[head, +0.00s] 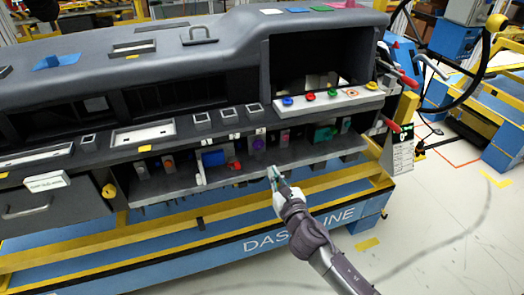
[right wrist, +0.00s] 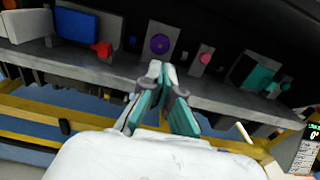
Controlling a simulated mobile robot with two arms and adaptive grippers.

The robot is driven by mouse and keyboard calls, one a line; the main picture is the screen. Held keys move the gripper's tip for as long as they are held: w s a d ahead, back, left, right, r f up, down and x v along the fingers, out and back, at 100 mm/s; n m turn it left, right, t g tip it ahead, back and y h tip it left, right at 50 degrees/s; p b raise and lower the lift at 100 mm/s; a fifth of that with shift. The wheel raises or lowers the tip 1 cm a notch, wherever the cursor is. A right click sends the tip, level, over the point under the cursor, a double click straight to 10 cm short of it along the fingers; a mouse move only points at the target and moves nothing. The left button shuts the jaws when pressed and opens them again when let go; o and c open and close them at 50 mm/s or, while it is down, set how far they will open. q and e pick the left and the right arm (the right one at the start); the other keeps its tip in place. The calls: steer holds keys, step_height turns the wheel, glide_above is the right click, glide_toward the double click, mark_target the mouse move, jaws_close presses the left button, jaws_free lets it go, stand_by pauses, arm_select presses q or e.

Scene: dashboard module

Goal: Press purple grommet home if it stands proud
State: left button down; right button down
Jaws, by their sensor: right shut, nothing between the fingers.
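The purple grommet (head: 258,143) is a round purple disc on an upright grey plate on the dashboard's lower shelf. In the right wrist view the purple grommet (right wrist: 160,44) faces me, with a darker centre. I cannot tell whether it stands proud of its plate. My right gripper (head: 273,173) is shut and empty, in front of the shelf edge and below and right of the grommet. In the right wrist view the shut fingertips (right wrist: 161,67) show just below the grommet, apart from it. My left gripper is not in view.
Red (right wrist: 205,57) and teal (right wrist: 260,74) parts stand to the grommet's right on the shelf (head: 235,174). A blue block with a red piece (right wrist: 102,48) is to its left. The dashboard overhangs above. Yellow rails (head: 225,205) run below, and open floor lies in front.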

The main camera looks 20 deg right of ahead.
mark_target(259, 146)
steer(key=w, duration=1)
steer(key=shift+w+a, duration=0.15)
steer(key=shift+w, duration=0.1)
